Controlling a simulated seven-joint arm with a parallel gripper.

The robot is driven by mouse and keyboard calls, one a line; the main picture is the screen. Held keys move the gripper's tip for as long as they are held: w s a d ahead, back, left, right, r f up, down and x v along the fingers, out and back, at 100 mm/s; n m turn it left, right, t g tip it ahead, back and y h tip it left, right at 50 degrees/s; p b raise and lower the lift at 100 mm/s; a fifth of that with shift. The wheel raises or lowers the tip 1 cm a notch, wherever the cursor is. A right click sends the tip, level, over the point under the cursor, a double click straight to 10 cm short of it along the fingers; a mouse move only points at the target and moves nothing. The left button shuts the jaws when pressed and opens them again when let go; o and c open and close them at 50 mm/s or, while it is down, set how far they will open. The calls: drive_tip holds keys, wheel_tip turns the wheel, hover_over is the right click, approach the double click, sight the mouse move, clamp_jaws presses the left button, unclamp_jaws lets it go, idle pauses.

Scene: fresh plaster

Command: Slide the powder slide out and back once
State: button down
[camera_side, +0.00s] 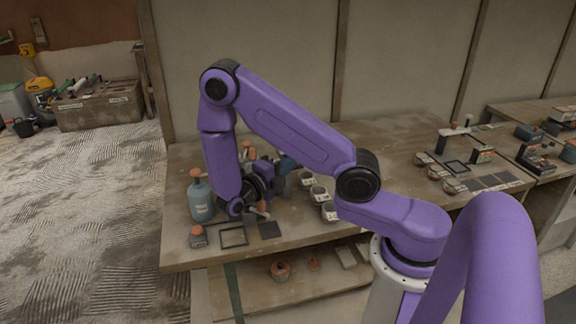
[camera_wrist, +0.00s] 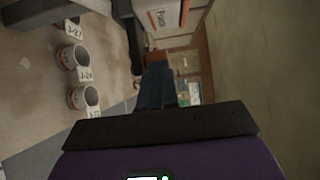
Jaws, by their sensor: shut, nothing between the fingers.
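My gripper (camera_side: 288,163) is at the back half of the bench, beside the row of small cups. In the wrist view its dark blue fingers (camera_wrist: 157,86) are together and empty, pointing toward a pale box (camera_wrist: 165,18) with an orange band and a partly readable label beginning with "P". A dark upright part (camera_wrist: 128,25) stands beside that box. The fingertips overlap these parts in the picture; I cannot tell whether they touch. I cannot make out the powder slide for certain; my arm hides much of this spot in the side view.
Several labelled cups (camera_side: 319,194) stand right of my gripper; they also show in the wrist view (camera_wrist: 82,97). The bench's middle right is clear.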

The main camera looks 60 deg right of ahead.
drive_tip(key=s+a, duration=0.2)
drive_tip(key=a, duration=1.2)
drive_tip(key=d, duration=1.3)
drive_tip(key=shift+w+d, duration=0.15)
drive_tip(key=shift+w, duration=0.15)
drive_tip(key=shift+w+d+r+g, duration=0.1)
drive_tip(key=shift+w+d+g, duration=0.2)
drive_tip(key=shift+w+d, duration=0.45)
drive_tip(key=shift+s, duration=0.2)
